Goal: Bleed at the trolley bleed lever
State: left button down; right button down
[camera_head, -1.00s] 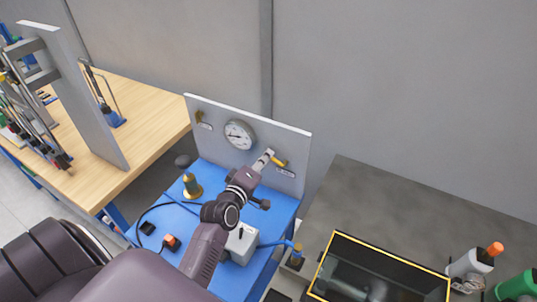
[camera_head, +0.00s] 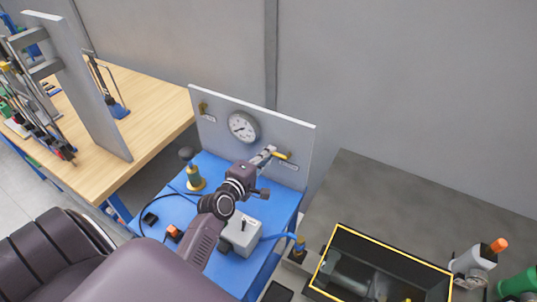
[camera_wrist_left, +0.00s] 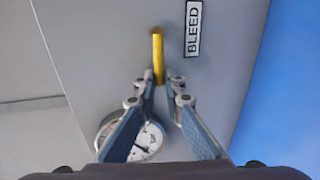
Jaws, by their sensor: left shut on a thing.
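The yellow bleed lever (camera_head: 283,156) sticks out on the right part of the grey upright panel (camera_head: 222,107). It also shows in the left wrist view (camera_wrist_left: 157,55), beside a white label reading BLEED (camera_wrist_left: 193,29). My left gripper (camera_head: 266,154) reaches up to the panel; in the wrist view its fingertips (camera_wrist_left: 161,82) are closed around the near end of the lever. A round dial gauge (camera_head: 243,127) is on the panel left of the lever; my fingers partly cover it in the wrist view. My right gripper is not in view.
The panel stands on a blue trolley (camera_head: 215,165) with a brass-based fitting (camera_head: 195,178) and a grey box (camera_head: 240,235). A wooden bench (camera_head: 150,125) is at left. At right are a yellow-edged dark case (camera_head: 400,259) and bottles (camera_head: 470,263).

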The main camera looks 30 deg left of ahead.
pick_arm(q)
jog(key=c, duration=2)
grip_release()
jog(key=s, duration=0.4)
jog(key=s+r, duration=0.1)
jog(key=s, duration=0.3)
jog(key=s+r, duration=0.1)
jog(key=s, duration=0.3)
jog(key=shift+d+r, duration=0.15)
jog(key=shift+d, duration=0.15)
